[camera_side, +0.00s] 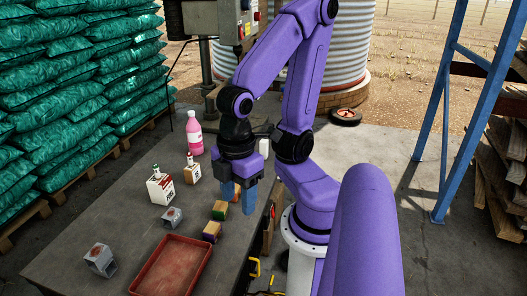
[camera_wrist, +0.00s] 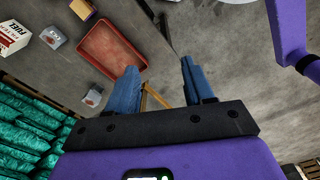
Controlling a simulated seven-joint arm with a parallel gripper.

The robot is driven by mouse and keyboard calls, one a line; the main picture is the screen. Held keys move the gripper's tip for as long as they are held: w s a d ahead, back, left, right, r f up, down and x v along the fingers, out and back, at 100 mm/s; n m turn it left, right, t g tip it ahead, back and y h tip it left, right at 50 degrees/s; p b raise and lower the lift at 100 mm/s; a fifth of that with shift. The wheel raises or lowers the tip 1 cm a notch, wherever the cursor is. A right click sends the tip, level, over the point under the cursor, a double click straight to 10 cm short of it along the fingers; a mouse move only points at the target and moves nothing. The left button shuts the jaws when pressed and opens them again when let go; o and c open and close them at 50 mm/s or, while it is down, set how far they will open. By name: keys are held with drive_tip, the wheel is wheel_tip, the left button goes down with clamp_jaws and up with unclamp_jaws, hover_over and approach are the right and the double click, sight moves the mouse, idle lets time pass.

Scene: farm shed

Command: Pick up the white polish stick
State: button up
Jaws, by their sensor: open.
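I cannot pick out the white polish stick for certain in either view. A small white object (camera_side: 264,147) shows just behind my wrist in the side view, partly hidden, and I cannot tell what it is. My gripper (camera_side: 238,203) hangs with its blue fingers pointing down near the right edge of the table, open and with nothing seen between the fingers. In the wrist view my gripper (camera_wrist: 160,85) has its fingers apart, with the table edge and the floor beyond them.
Green sacks (camera_side: 80,90) are stacked at left.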

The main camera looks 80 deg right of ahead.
drive_tip(key=shift+o, duration=1.3)
